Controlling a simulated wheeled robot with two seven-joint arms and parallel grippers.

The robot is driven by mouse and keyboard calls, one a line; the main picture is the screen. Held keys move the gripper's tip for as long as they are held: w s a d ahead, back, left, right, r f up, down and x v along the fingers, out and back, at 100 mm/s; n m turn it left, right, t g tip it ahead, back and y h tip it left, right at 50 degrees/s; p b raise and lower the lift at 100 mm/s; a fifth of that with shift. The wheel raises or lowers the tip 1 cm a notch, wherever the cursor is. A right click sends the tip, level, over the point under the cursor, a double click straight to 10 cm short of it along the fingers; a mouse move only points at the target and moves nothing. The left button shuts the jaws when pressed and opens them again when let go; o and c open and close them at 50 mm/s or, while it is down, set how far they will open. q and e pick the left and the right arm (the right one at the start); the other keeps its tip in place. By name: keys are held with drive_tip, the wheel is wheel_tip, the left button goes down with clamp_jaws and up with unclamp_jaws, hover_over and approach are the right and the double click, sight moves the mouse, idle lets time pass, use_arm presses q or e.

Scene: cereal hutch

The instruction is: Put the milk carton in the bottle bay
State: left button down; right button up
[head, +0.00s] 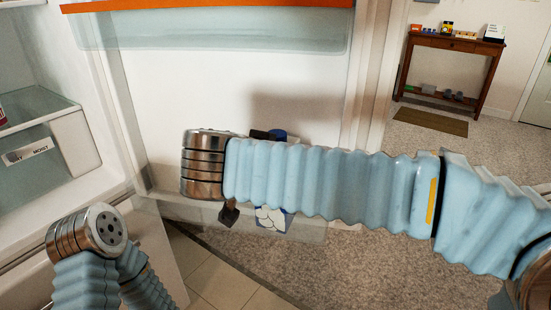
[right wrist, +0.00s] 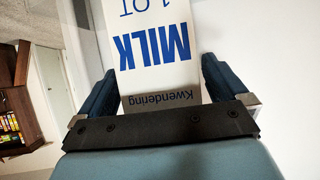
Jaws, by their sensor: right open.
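The milk carton (right wrist: 155,45) is white with blue lettering and lies between the two fingers of my right gripper (right wrist: 155,85) in the right wrist view. These fingers are open, one on each side of it. In the head view my right arm hides most of the carton; its blue-and-white lower part (head: 272,219) shows below the arm, at the bottle bay (head: 315,231). The bay is a clear bin low on the open fridge door. The carton appears to stand inside it, though the arm hides part of this. My left gripper's fingers are not visible.
The fridge door's upper shelf (head: 210,30) has an orange edge. A fridge drawer (head: 35,155) and glass shelf (head: 40,112) are at the left. A wooden side table (head: 455,47) with small items stands far back right, behind a brown mat (head: 430,122).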

drive_tip(key=v, duration=1.1)
drive_tip(key=shift+s+a+r+b, duration=0.15)
drive_tip(key=shift+s+a+b, duration=0.05)
drive_tip(key=shift+s+b, duration=0.15)
